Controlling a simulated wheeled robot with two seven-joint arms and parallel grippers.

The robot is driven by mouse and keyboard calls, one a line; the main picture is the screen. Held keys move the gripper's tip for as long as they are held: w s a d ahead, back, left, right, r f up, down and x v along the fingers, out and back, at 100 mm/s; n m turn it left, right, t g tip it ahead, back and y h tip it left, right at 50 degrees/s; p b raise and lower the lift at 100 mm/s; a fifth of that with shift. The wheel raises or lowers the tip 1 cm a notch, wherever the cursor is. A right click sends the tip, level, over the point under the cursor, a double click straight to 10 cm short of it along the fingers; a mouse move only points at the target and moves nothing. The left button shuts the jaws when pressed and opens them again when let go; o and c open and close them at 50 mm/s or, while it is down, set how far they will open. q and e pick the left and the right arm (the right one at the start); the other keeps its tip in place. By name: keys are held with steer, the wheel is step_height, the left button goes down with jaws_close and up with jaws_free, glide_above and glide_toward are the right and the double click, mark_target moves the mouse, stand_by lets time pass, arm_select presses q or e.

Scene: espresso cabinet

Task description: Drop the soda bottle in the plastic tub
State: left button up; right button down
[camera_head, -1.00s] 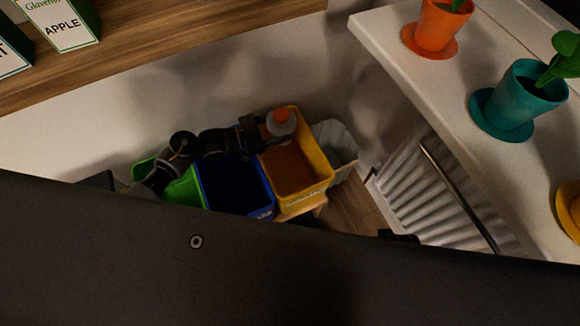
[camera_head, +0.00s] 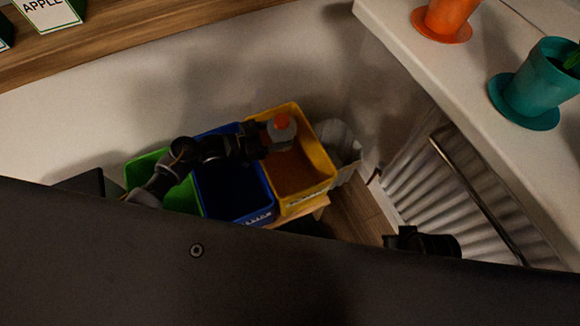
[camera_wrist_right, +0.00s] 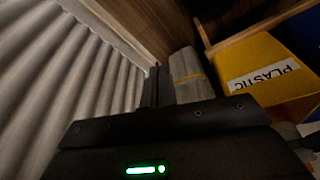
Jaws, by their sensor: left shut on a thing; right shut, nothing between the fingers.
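The soda bottle (camera_head: 283,133), pale with an orange cap, is seen from above over the upper part of the yellow plastic tub (camera_head: 318,165). My left gripper (camera_head: 264,139) is shut on the bottle from its left side. I cannot tell how far the bottle sits above or inside the tub's rim. The tub's "PLASTIC" label shows in the right wrist view (camera_wrist_right: 263,75). My right gripper (camera_wrist_right: 165,88) is shut and empty, away from the tub, near a corrugated panel.
A blue tub (camera_head: 247,211) and a green tub (camera_head: 140,165) stand left of the yellow one. A white counter (camera_head: 455,95) with an orange pot (camera_head: 446,15) and a teal pot (camera_head: 540,85) is at right. A wooden shelf (camera_head: 130,35) runs along the top left.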

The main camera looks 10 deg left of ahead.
arm_select(q)
steer(key=o, duration=1.1)
steer(key=shift+c, duration=0.2)
arm_select(e)
steer(key=shift+s+d+r, duration=0.1)
steer(key=shift+s+r, duration=0.15)
steer(key=shift+s, duration=0.15)
arm_select(q)
steer(key=shift+s+a, duration=0.1)
steer(key=shift+a, duration=0.05)
steer(key=v, duration=1)
steer(key=shift+a, duration=0.2)
arm_select(e)
steer(key=shift+w+f, duration=0.25)
steer(key=shift+f, duration=0.35)
arm_select(q)
steer(key=shift+s+r, duration=0.1)
